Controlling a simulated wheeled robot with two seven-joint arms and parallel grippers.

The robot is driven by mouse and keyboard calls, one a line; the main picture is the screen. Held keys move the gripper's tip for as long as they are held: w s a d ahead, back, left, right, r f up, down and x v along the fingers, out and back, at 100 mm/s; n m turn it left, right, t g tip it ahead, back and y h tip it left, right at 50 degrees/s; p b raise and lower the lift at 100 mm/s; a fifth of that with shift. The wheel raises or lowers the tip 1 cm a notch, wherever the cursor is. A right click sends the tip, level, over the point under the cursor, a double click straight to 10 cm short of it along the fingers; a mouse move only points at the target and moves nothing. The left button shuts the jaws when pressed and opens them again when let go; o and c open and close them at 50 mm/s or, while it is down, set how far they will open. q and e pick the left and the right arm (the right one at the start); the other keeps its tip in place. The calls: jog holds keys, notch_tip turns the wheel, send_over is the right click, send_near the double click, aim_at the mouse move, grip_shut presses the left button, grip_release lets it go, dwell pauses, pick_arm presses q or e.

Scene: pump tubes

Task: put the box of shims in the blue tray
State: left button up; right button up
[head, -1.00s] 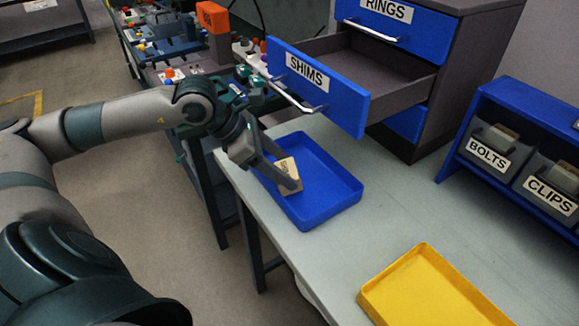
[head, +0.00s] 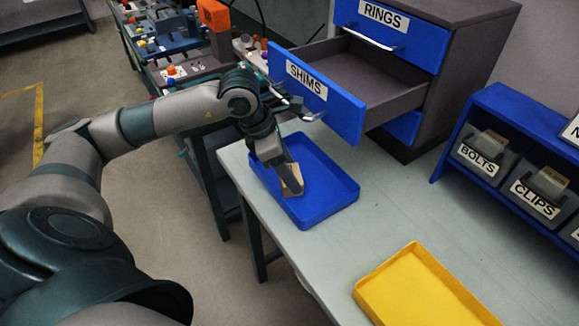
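The box of shims (head: 294,183), a small tan box, is at the tip of my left gripper (head: 286,180), inside the outline of the blue tray (head: 323,212). My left gripper points down and its fingers are shut on the box, hiding much of it. I cannot tell whether the box touches the tray floor. The blue tray sits on the grey table near its left end and holds nothing else that I see. My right gripper is not in view.
The open SHIMS drawer (head: 318,92) juts out just behind the blue tray, below the RINGS drawer (head: 391,32). A yellow tray (head: 420,290) lies at the front. A blue rack (head: 478,103) with BOLTS and CLIPS bins stands at right. The middle of the table is clear.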

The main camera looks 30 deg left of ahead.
pick_arm(q)
jog(key=shift+f, duration=0.15)
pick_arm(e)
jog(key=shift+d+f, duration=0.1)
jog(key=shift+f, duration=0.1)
pick_arm(q)
jog(key=o, duration=1.1)
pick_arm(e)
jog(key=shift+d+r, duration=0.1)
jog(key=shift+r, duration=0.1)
pick_arm(q)
jog(key=shift+a+r, duration=0.1)
jog(key=shift+r, duration=0.3)
jog(key=b+v, duration=0.1)
jog(key=v, duration=1)
jog(key=shift+r+b, duration=0.2)
jog(key=shift+b, duration=0.1)
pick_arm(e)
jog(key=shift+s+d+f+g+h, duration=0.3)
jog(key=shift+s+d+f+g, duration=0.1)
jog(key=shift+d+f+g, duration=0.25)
